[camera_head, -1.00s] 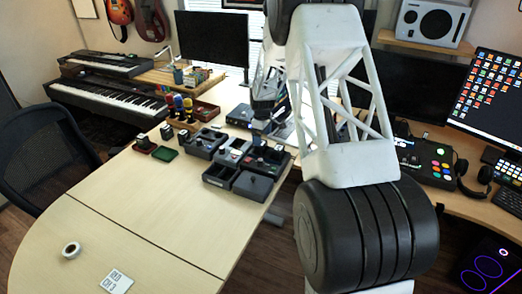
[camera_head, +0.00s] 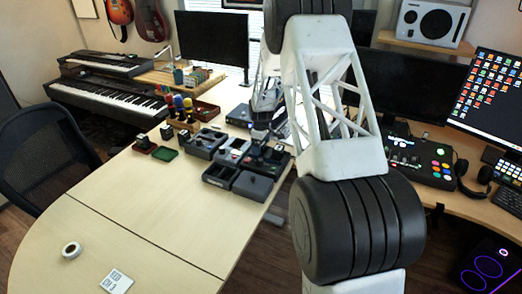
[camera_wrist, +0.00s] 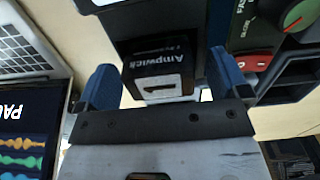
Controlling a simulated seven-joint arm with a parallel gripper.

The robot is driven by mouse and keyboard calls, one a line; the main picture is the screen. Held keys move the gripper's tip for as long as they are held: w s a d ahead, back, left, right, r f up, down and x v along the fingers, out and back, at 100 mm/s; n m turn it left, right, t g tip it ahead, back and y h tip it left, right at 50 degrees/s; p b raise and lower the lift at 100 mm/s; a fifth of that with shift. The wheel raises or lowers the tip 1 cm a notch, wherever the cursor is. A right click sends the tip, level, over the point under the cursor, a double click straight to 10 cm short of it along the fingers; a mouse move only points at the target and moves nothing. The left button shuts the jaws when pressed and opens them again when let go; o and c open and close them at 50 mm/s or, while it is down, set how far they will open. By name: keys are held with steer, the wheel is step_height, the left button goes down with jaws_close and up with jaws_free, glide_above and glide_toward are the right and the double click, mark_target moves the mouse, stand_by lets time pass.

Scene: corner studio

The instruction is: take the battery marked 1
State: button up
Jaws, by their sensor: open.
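In the wrist view, a black block (camera_wrist: 160,72) with the white word "Ampwick" and a pale slotted label lies between the two blue fingers of my gripper (camera_wrist: 163,85). Gaps show between the block and the fingers. It looks like a battery, but no number 1 is readable on it. In the head view, a small dark block (camera_head: 260,134) stands at the back of the black trays, with the end of my arm near it. Other small dark blocks with pale tops stand to the left, one (camera_head: 142,140) by a red tray and one (camera_head: 166,131) behind a green tray.
Black open trays (camera_head: 220,175) cluster at the table's right edge. The green tray (camera_head: 165,153) sits to their left. The front tabletop is mostly clear, with a tape roll (camera_head: 71,250) and a card (camera_head: 116,281).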

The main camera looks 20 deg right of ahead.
steer(key=c, duration=1.2)
steer(key=shift+r, duration=0.1)
steer(key=shift+r, duration=4.95)
